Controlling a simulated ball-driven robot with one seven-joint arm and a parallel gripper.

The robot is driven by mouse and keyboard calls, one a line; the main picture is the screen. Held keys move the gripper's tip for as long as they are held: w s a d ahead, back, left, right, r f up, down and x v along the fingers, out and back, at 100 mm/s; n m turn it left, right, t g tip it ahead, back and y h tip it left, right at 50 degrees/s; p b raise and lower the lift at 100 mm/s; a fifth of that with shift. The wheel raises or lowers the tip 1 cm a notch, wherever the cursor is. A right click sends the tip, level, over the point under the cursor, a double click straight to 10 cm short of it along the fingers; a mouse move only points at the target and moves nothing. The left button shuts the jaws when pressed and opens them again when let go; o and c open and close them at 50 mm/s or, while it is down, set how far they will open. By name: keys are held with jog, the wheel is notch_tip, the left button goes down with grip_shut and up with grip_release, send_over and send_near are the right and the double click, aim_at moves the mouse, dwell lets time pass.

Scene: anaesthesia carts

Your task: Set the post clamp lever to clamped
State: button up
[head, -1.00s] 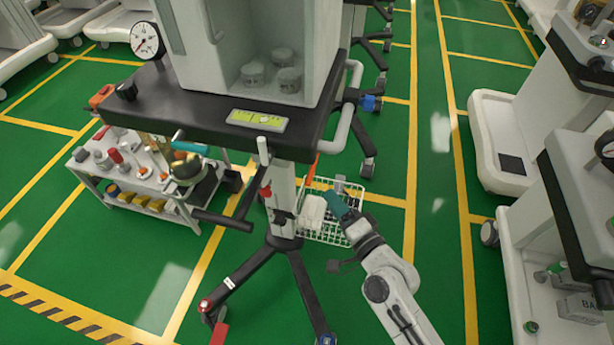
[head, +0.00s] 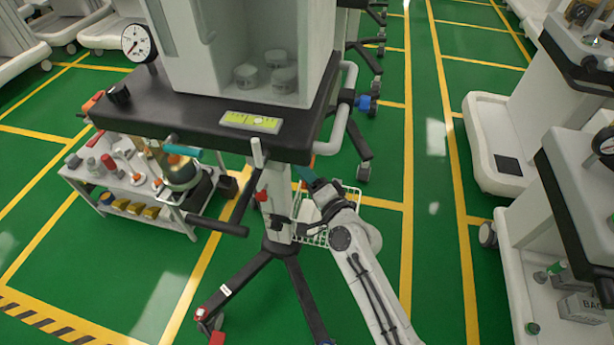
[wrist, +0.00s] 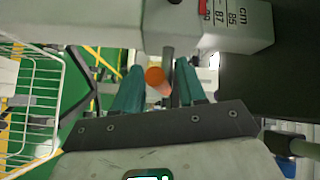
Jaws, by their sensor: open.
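The post clamp lever, an orange-tipped handle (wrist: 155,78), points toward the wrist camera between my fingers. Only a small bit of orange (head: 309,160) shows in the head view, beside the post under the cart's top. My gripper (wrist: 160,92) has teal fingers, open, one on each side of the lever with a gap visible. In the head view my gripper (head: 306,177) is beside the post (head: 277,200), just below the black tabletop. A centimetre scale (wrist: 236,20) with a red mark is on the grey post part. The lever's clamp end is partly hidden.
The black cart top (head: 190,115) overhangs my gripper. A wire basket (head: 318,235) hangs near the post and shows left in the wrist view (wrist: 50,95). A white upright handle (head: 257,152) stands at the front edge.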

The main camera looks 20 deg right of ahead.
grip_shut()
dwell(0.3)
dwell(0.3)
